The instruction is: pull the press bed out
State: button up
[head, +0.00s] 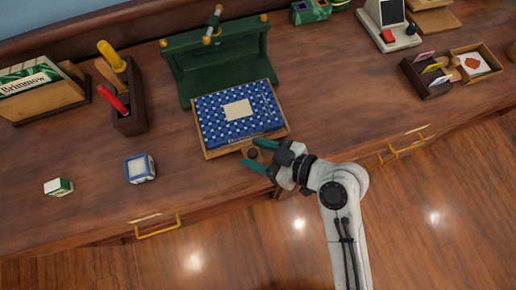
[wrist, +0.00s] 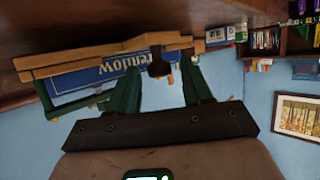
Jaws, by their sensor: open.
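The press bed (head: 221,150) is a wooden tray in front of the green press (head: 215,55) on the desk. A blue patterned book (head: 262,100) with a pale label lies on it. A dark round knob (head: 252,153) is at the bed's front edge. My gripper (head: 248,153) is open, its green fingers on either side of the knob. I cannot tell whether a finger touches the knob.
A small blue-and-white block (head: 140,168) and a green-and-white box (head: 58,187) stand left on the desk. A dark holder (head: 130,115) with tools is left of the press. Drawer handles (head: 158,226) line the front edge. The floor in front is clear.

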jog(key=b+v, duration=0.1)
jog(key=v, duration=0.9)
jog(key=shift+d, duration=0.3)
jog(key=shift+s+r, duration=0.15)
jog(key=s+d+f+m+g+h, duration=0.2)
jog(key=s+d+f+m+h, duration=0.3)
jog(key=d, duration=0.4)
jog(key=s+d+f+m+g+h, duration=0.3)
jog(key=s+d+f+m+h, duration=0.1)
jog(key=d+f+m+h, duration=0.3)
jog(key=shift+s+d+m+g, duration=0.3)
jog(key=shift+s+d, duration=0.1)
jog(key=shift+d, duration=0.5)
jog(key=shift+c, duration=0.7)
